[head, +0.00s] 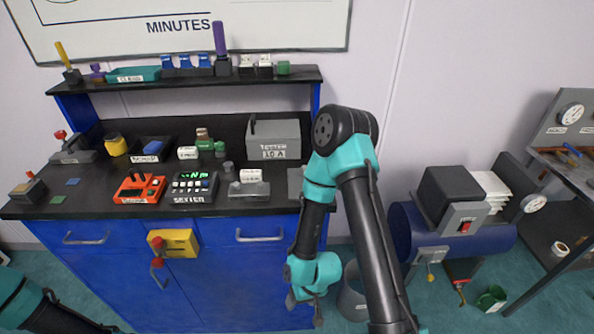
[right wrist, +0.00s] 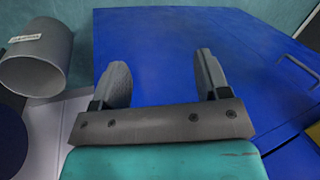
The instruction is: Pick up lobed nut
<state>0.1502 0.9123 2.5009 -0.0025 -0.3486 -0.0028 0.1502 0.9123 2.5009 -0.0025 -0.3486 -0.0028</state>
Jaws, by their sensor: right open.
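I cannot make out with certainty which thing is the lobed nut. A small purple knob-like piece (head: 97,72) stands on the upper shelf at the left, too small to tell its shape. My right gripper (head: 305,305) hangs low in front of the blue cabinet, below the bench top and away from the small items. In the right wrist view my right gripper (right wrist: 162,72) is open and empty, its two fingers apart against the blue cabinet front. My left arm shows only at the bottom left corner of the head view; its gripper is out of the picture.
A grey bin (head: 353,303) stands on the floor, also in the right wrist view (right wrist: 38,58).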

